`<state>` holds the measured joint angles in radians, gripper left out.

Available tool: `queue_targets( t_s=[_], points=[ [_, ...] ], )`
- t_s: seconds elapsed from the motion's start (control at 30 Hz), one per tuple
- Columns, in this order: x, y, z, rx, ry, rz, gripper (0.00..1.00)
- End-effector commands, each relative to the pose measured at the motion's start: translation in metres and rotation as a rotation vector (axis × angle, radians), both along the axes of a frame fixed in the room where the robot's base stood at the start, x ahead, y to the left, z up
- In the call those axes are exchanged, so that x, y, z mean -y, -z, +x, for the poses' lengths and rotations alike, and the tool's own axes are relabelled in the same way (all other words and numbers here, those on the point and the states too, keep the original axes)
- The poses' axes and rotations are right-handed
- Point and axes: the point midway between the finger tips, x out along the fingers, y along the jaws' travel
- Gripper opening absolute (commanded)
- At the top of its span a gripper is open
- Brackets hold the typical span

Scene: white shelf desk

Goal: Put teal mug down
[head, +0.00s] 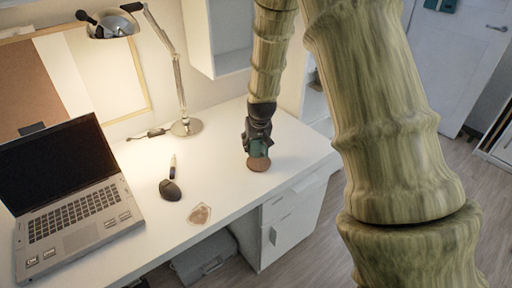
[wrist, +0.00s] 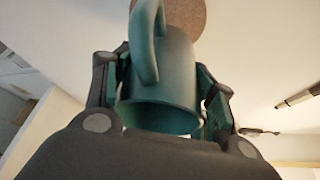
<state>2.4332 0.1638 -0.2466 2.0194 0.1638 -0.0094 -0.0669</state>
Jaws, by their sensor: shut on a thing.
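The teal mug (wrist: 165,75) fills the middle of the wrist view, its handle toward the camera. My gripper (wrist: 158,85) is shut on it, one finger on each side. In the head view the mug (head: 258,147) shows small below my gripper (head: 257,138), over the right part of the white desk (head: 225,155). A round brown coaster (head: 259,164) lies on the desk just below the mug, and its edge shows past the mug in the wrist view (wrist: 188,14). I cannot tell whether the mug touches the coaster or the desk.
A laptop (head: 70,205) stands open at the left. A lamp (head: 186,126) stands at the back, and a wall shelf (head: 218,40) hangs beside my arm.

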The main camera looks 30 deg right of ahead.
Motion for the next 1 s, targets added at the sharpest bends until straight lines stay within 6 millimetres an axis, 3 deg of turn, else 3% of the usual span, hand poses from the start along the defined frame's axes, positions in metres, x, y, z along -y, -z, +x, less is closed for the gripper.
queue_targets(
  t_s=[0.2, 0.6, 0.63, 0.7, 0.73, 1.0],
  points=[
    [0.000, 0.022, 0.000, 0.000, 0.001, 0.000, 0.21],
    [0.000, 0.026, 0.000, 0.001, 0.000, 0.000, 0.21],
    [0.000, 0.026, 0.000, 0.000, 0.000, 0.000, 0.61],
    [0.000, 0.026, 0.000, 0.000, 0.001, 0.000, 0.74],
    [0.000, 0.026, 0.000, 0.000, 0.001, 0.000, 0.78],
    [0.000, 0.026, 0.000, 0.000, 0.001, 0.000, 0.78]
  ],
)
